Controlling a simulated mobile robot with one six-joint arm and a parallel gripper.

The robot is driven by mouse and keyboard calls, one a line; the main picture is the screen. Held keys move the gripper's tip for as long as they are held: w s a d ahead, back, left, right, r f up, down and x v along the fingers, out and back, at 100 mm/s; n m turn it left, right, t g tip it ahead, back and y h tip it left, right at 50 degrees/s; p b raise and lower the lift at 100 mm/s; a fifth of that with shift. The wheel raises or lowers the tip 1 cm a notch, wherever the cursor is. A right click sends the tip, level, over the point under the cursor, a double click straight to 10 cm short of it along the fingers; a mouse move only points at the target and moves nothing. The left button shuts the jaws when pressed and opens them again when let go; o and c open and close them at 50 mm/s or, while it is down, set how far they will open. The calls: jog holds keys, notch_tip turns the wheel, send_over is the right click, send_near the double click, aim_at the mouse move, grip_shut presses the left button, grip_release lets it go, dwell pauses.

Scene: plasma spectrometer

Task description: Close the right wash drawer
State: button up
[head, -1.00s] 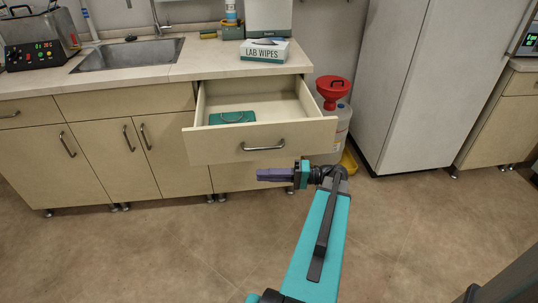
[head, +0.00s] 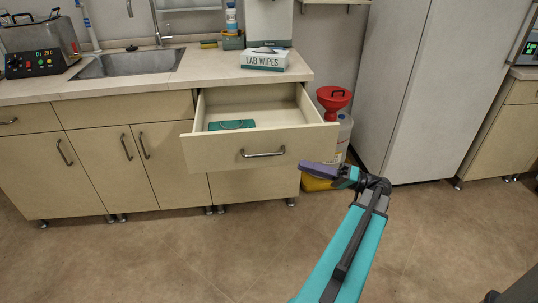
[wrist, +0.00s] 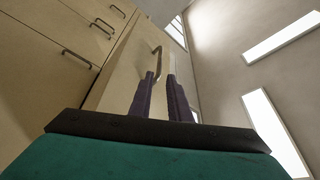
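The right wash drawer (head: 225,155) is pulled well out from under the counter, with a pale wooden front and a metal bar handle (head: 263,153). A teal item (head: 232,125) lies inside it. My gripper (head: 303,166) is in front of the drawer's lower right corner, apart from the handle. In the wrist view the drawer front (wrist: 122,70) and its handle (wrist: 157,62) show beyond the two purple fingers (wrist: 160,85). A narrow gap shows between the fingers, with nothing held.
A box of lab wipes (head: 264,60) stands on the counter (head: 140,78) above the drawer. A container with a red funnel (head: 333,98) and a yellow object (head: 318,183) stand right of the cabinet. A tall white cabinet (head: 435,90) is farther right. The floor in front is clear.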

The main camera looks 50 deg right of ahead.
aim_at(267, 155)
jog(key=x, duration=1.3)
jog(key=shift+w+a+r+b, duration=0.1)
jog(key=shift+w+a+b, duration=0.05)
jog(key=shift+w+b, duration=0.2)
jog(key=shift+c, duration=0.5)
grip_shut()
